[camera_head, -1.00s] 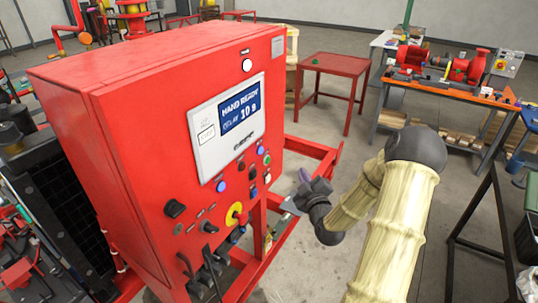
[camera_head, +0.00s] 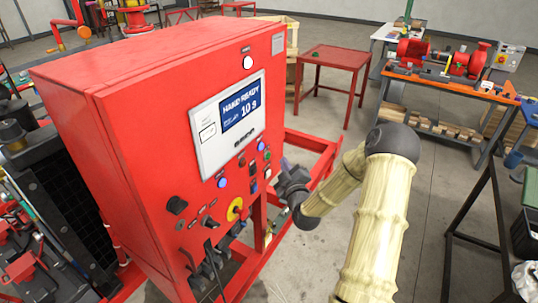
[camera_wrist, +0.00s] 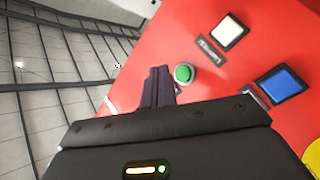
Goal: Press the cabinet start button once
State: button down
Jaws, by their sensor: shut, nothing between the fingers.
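The red control cabinet (camera_head: 135,150) fills the left of the head view, with a display (camera_head: 238,108) reading "HAND READY" and "10 s". In the wrist view a round green button (camera_wrist: 184,73) stands on the red panel, between a white square button (camera_wrist: 229,33) and my gripper (camera_wrist: 160,72). My gripper's fingers are shut and empty, their tips just left of the green button in the picture; I cannot tell whether they touch the panel. In the head view my gripper (camera_head: 284,166) is at the right edge of the cabinet's button panel, partly hiding it.
A blue square button (camera_wrist: 281,84) is right of the green one. A red table (camera_head: 331,61) and a pump bench (camera_head: 448,82) stand behind; the floor between is free.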

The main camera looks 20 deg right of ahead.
aim_at(268, 156)
jog(key=shift+w+a+b, duration=0.3)
jog(key=shift+w+a, duration=0.45)
jog(key=shift+w, duration=0.2)
jog(key=shift+w, duration=0.1)
dwell(1.3)
jog(key=shift+w+a+b, duration=0.25)
jog(key=shift+a+b, duration=0.05)
jog(key=shift+b, duration=0.1)
jog(key=shift+w+a+b, duration=0.25)
jog(key=shift+w+b, duration=0.05)
dwell(0.9)
jog(key=shift+s+d, duration=0.1)
jog(key=shift+s+d+b, duration=0.45)
jog(key=shift+s, duration=0.1)
